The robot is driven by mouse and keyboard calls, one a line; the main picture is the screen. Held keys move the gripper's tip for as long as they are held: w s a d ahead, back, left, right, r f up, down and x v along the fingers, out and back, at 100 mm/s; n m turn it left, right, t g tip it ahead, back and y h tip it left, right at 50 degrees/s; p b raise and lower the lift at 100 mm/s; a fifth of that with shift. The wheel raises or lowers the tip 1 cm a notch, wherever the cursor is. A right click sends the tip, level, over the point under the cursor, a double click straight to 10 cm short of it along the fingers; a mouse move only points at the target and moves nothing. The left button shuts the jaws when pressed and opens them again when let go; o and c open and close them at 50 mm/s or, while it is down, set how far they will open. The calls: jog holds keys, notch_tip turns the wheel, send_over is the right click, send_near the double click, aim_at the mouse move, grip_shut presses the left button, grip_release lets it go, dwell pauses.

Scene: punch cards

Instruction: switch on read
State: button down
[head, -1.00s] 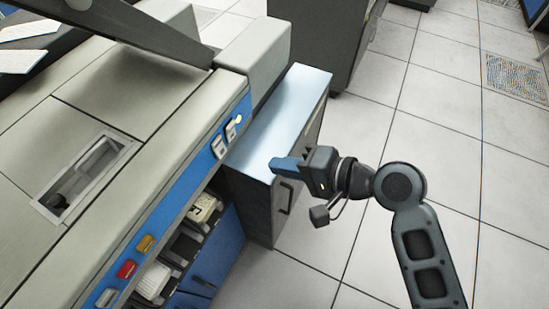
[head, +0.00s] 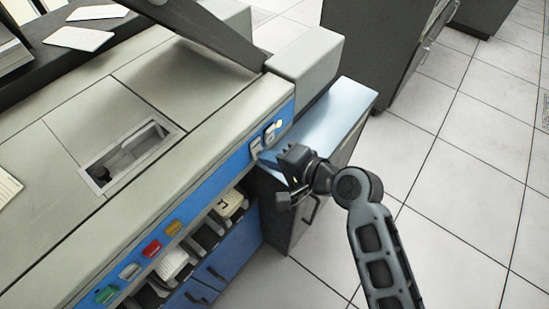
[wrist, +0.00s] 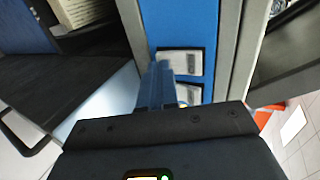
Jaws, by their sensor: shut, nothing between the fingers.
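Two pale switches sit at the far end of the machine's blue front strip (head: 210,184). The nearer switch (head: 256,147) and the farther switch (head: 269,132) also show in the wrist view, as an upper switch (wrist: 180,62) and a lower switch (wrist: 190,95). Their labels are too small to read, so I cannot tell which is read. My gripper (head: 266,156) is shut and empty, its blue fingers pointing at the strip near the switches. In the wrist view the fingertips (wrist: 158,72) overlap the switches' left edge; whether they touch is unclear. The lower switch is partly hidden.
Yellow (head: 173,228), red (head: 151,248), white and green buttons line the strip's near end. Card trays (head: 228,205) lie below the strip. A low grey cabinet (head: 340,110) stands under and beside my gripper. The tiled floor at right is clear.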

jog(key=shift+w+a+f+y+b, duration=0.15)
jog(key=shift+f+y+b, duration=0.2)
jog(key=shift+b, duration=0.6)
jog(key=shift+r, duration=0.3)
jog(key=shift+r+p, duration=0.85)
jog(key=shift+p, duration=0.15)
